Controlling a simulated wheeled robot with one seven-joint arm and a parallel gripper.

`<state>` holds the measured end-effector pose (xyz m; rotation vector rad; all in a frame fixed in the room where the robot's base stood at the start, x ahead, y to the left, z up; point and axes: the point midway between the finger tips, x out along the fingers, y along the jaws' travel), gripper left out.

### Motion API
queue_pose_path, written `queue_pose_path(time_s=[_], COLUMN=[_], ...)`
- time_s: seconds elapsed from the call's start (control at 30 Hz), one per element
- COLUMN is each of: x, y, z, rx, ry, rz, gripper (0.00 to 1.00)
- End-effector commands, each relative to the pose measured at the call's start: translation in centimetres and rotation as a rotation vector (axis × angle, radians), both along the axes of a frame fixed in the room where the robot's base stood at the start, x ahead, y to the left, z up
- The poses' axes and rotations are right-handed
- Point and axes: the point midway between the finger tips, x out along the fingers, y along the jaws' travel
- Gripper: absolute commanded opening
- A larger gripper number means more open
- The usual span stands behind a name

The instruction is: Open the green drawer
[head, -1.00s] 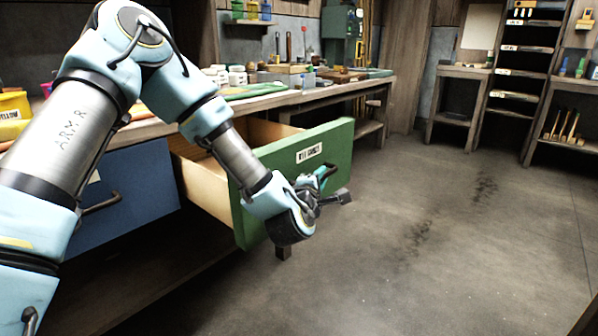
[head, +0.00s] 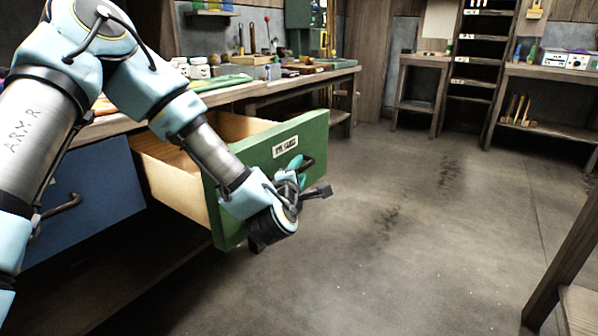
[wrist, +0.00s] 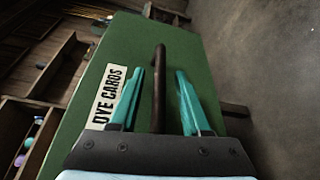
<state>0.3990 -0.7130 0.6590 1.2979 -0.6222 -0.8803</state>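The green drawer (head: 240,185) stands pulled well out of the bench, and its pale wooden side (head: 172,182) and part of its inside show in the head view. Its front also shows in the wrist view (wrist: 120,55), with a white label (wrist: 107,100) reading "DYE CARDS". The drawer's dark bar handle (wrist: 159,90) lies between the two teal fingers of my gripper (wrist: 160,72), with a gap on each side. The fingers are apart. In the head view my gripper (head: 293,172) is at the drawer front, and my wrist hides part of that front.
A blue drawer (head: 85,195), closed, is left of the green one, with a dark handle. The workbench top (head: 235,92) carries jars and tools. Open floor (head: 420,230) lies to the right. A wooden table leg (head: 565,260) stands at the lower right.

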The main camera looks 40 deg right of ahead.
Motion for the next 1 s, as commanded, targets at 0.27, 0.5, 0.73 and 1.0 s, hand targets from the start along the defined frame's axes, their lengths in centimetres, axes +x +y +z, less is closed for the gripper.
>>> queue_pose_path(time_s=[0.27,0.5,0.73,1.0], x=[-0.2,-2.3,-4.6,-5.8], y=[0.3,3.3,7.0,9.0], z=[0.1,0.4,0.7,0.9], rx=[-0.001,0.002,0.002,0.000], ry=[-0.001,0.002,0.000,0.000], rz=[0.000,-0.003,-0.002,-0.001], gripper=[0.47,0.47,0.47,0.47])
